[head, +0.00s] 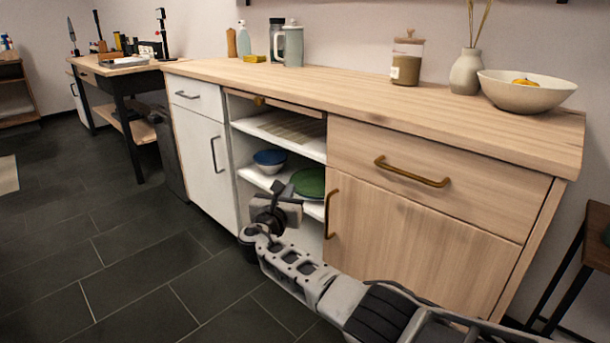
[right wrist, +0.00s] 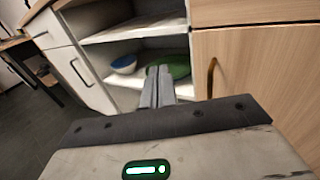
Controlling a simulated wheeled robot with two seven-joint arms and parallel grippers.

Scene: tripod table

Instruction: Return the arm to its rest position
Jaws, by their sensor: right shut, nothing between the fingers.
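My right arm reaches in from the lower right of the head view. Its gripper (head: 276,192) is in front of the open shelf section of the cabinet (head: 440,205). In the right wrist view the two fingers (right wrist: 158,72) are together, with nothing between them, and point toward the shelves. A green plate or bowl (head: 308,182) on the shelf appears behind them and is partly covered by the fingers in the right wrist view (right wrist: 181,68). My left gripper is in neither view.
A blue bowl (head: 269,158) is on the same shelf. The counter (head: 350,88) holds a white bowl (head: 525,92), a vase (head: 465,72), a jar (head: 406,62) and a pitcher (head: 291,46). A brass handle (head: 331,213) sticks out right of the gripper. Dark floor (head: 120,260) at left is clear.

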